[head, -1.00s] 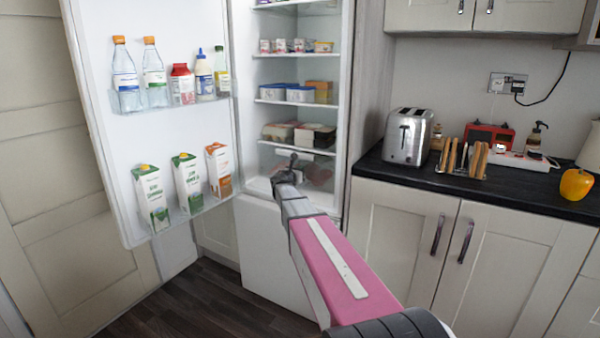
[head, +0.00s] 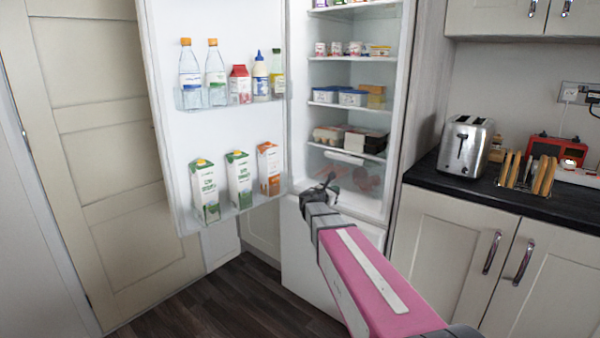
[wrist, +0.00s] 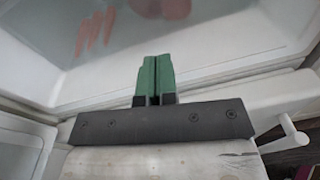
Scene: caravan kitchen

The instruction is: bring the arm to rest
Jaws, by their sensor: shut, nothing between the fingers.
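My arm reaches forward with its pink link toward the open fridge (head: 345,205). My gripper (head: 328,181) is at the front of the fridge opening, near its lower part, in the head view. In the wrist view the green fingers of my gripper (wrist: 155,78) are together with nothing between them. The fridge's pale lower interior (wrist: 215,45) lies beyond them. Reddish shapes behind a clear drawer front show there, too blurred to name.
The fridge door (head: 215,130) stands wide open at left, holding bottles and cartons (head: 238,180). Food fills the fridge shelves. At right are the dark counter (head: 480,190) with a toaster (head: 465,145) and toast rack (head: 528,170). Dark floor (head: 220,300) is clear at lower left.

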